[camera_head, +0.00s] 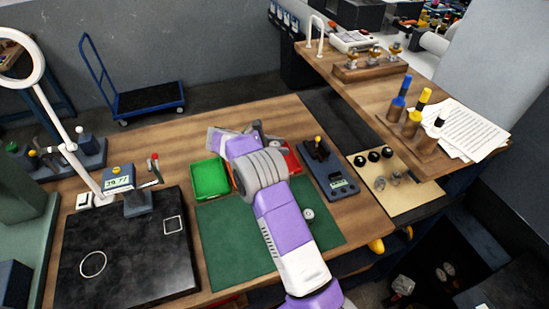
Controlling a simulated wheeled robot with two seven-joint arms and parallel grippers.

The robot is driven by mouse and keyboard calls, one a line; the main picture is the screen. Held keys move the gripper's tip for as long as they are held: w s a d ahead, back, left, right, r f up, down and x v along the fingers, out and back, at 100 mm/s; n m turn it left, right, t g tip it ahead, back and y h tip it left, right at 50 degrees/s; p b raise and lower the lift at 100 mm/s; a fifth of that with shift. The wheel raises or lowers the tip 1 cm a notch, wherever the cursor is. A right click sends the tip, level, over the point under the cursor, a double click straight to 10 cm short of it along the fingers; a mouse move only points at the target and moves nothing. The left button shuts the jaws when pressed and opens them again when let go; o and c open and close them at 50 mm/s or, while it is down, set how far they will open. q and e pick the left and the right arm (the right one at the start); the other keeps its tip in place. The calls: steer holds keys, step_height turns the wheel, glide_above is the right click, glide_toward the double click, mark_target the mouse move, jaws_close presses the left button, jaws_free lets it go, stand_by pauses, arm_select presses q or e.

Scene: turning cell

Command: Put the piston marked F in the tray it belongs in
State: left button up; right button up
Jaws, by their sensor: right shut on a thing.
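My right arm reaches up from the bottom over the green mat, with its purple hand and right gripper (262,131) above the far side of the trays. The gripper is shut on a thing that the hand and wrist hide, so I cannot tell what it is. A green tray (210,179) lies left of my wrist. A red tray (291,158) shows partly behind the wrist, on its right. A small round metal part (308,213) lies on the green mat (226,240) right of my forearm. No letter F is readable. My left gripper is not in view.
A black surface plate (130,265) with a gauge stand is at left. A dark device with a display (330,172) stands right of the red tray. Several knobs and metal parts lie on a beige mat (410,196).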

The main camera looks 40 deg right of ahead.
step_height(320, 180, down, 8)
steer(key=shift+b, duration=0.5)
steer(key=o, duration=0.9)
steer(key=shift+a+r, duration=0.15)
steer(key=p+v, duration=0.1)
steer(key=v, duration=1)
steer(key=shift+w+a, duration=0.15)
steer(key=shift+a, duration=0.15)
